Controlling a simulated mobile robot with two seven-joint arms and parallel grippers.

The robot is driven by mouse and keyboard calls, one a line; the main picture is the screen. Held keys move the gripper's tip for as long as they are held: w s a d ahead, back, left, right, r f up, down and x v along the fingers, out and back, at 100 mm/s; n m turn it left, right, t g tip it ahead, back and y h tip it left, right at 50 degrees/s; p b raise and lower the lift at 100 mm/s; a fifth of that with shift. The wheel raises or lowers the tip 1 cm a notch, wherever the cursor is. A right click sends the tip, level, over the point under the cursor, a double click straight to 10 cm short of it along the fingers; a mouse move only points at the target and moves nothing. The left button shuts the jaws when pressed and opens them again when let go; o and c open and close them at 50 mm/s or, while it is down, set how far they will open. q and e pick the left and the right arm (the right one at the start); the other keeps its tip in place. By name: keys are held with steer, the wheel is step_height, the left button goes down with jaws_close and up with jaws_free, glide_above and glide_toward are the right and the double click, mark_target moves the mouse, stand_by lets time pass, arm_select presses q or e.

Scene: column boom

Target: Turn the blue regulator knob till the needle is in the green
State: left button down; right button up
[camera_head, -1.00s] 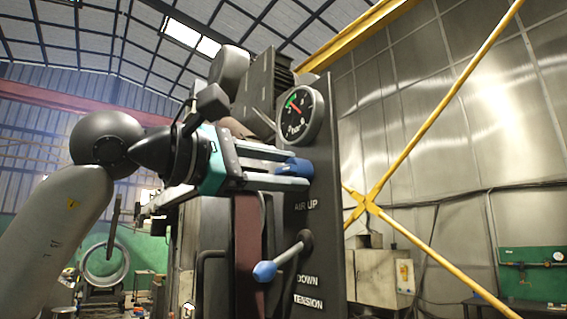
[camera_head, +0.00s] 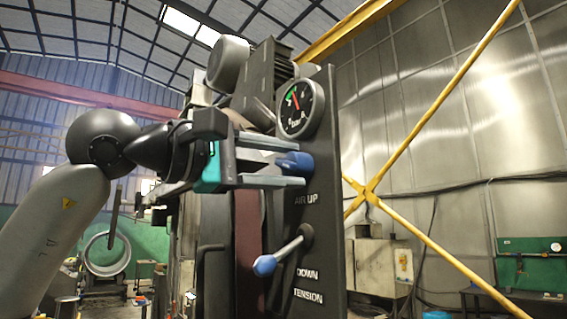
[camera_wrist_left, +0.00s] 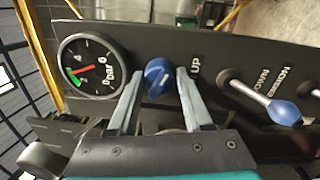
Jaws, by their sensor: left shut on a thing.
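The blue regulator knob (camera_head: 294,162) sits on the dark panel (camera_head: 322,150) below the round pressure gauge (camera_head: 300,108). My left gripper (camera_head: 292,166) is shut on the knob, one finger on each side. In the left wrist view the knob (camera_wrist_left: 158,78) shows between the two fingertips (camera_wrist_left: 160,80). The gauge (camera_wrist_left: 90,68) has a dark face, a short green arc and a red needle. The needle's tip lies close to the green arc; I cannot tell exactly whether it is inside it. My right gripper is not in view.
A lever with a blue ball end (camera_head: 265,265) sticks out of the panel below the knob; it also shows in the wrist view (camera_wrist_left: 283,112). A yellow cross brace (camera_head: 370,196) and a metal wall stand to the right. A motor (camera_head: 228,64) is above.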

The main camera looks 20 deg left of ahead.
arm_select(q)
steer(key=shift+c, duration=1.6)
jaws_free()
steer(key=shift+n, duration=0.3)
